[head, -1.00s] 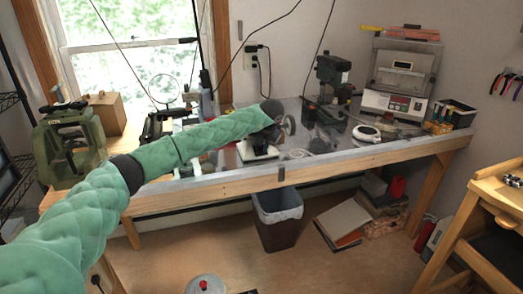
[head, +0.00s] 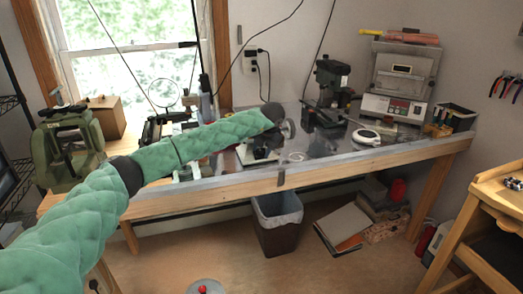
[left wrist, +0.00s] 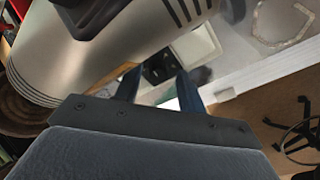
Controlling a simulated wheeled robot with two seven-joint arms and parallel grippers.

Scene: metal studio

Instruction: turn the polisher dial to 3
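The polisher (head: 258,154) stands on the bench near its front edge, partly hidden behind my left arm in the head view. In the left wrist view its silver motor body (left wrist: 110,50) fills the upper left. A dark, dial-like part (left wrist: 158,69) shows on its pale base; its number markings are too small to read. My left gripper (left wrist: 160,82) has its two blue fingers apart, one on each side of this dark part. I cannot tell whether they touch it. In the head view the gripper's fingers are hidden behind the dark wrist end (head: 272,113). My right gripper is not in view.
A green machine (head: 68,145) is at the left. A bin (head: 277,228) stands under the front edge.

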